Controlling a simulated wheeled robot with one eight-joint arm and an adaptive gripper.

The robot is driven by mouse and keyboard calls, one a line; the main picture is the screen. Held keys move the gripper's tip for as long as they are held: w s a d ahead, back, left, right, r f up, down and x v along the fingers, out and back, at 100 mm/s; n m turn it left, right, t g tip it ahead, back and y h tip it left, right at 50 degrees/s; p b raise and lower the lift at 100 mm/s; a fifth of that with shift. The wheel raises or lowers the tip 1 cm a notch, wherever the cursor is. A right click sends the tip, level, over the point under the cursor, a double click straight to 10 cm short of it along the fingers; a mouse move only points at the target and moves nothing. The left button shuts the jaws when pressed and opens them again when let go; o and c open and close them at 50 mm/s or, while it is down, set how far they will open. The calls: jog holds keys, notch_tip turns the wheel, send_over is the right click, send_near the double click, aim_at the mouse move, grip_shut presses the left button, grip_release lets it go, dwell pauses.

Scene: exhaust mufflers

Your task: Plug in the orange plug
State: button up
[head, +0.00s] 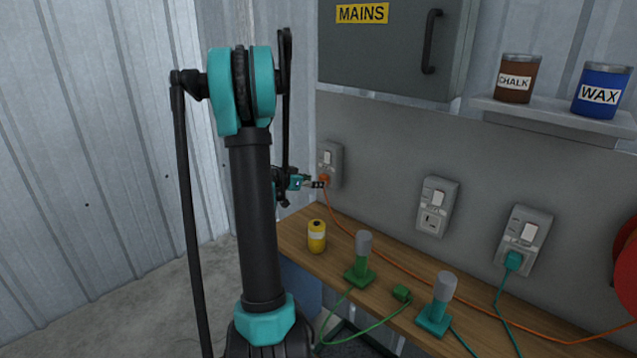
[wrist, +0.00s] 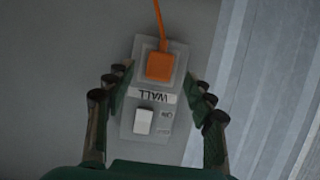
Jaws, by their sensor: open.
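The orange plug (head: 323,179) is at the lower part of the left wall socket (head: 331,158), with its orange cord running down and right along the bench. In the wrist view the orange plug (wrist: 161,66) sits on the socket plate (wrist: 150,117), over the outlet's place, above a label reading WALL, upside down in this view. A white switch (wrist: 144,121) is beside the label. My gripper (head: 319,184) is at the plug in the head view. In the wrist view my gripper (wrist: 160,82) is open, with its fingers apart on either side of the plate and not touching the plug.
A middle socket (head: 436,207) is empty. A right socket (head: 523,242) holds a teal plug (head: 513,261). The wooden bench (head: 295,236) carries a yellow canister (head: 317,236), green and teal lamp-like items, and a loose green plug (head: 402,293). A shelf (head: 560,116) holds two tins.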

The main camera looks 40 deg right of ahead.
jog(key=v, duration=0.8)
jog(key=shift+a, duration=0.15)
